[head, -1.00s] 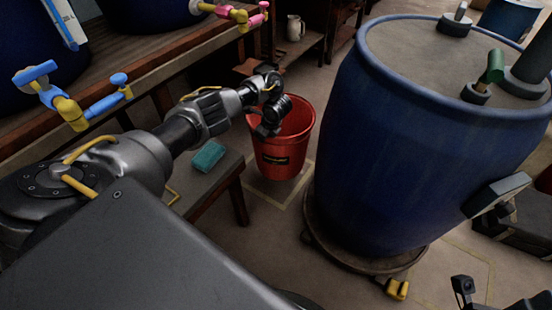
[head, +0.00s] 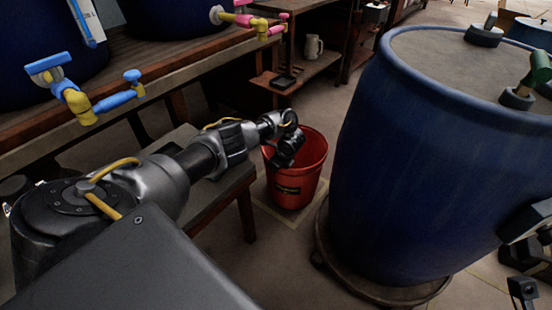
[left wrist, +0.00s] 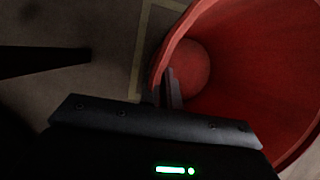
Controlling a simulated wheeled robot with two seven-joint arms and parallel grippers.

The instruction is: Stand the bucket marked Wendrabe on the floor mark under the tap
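A red bucket (head: 305,182) with a dark label, its writing too small to read, is upright beside the big blue vat. My left gripper (head: 288,150) is at the bucket's near left rim. In the left wrist view the rim of the bucket (left wrist: 240,75) runs between its close-set fingers (left wrist: 164,90). A pale floor mark (head: 275,212) shows under and beside the bucket; I cannot tell whether the bottom touches the floor. A blue-and-yellow tap (head: 85,98) and a pink-and-yellow tap (head: 250,20) jut from vats on the bench. A dark part at lower right may be my right gripper (head: 522,288); its fingers are unclear.
The large blue vat (head: 420,160) stands on a round dolly (head: 375,288) right of the bucket. A low stool (head: 225,190) stands left of it, under my left arm. The wooden bench (head: 170,75) is behind. Some bare floor lies in front.

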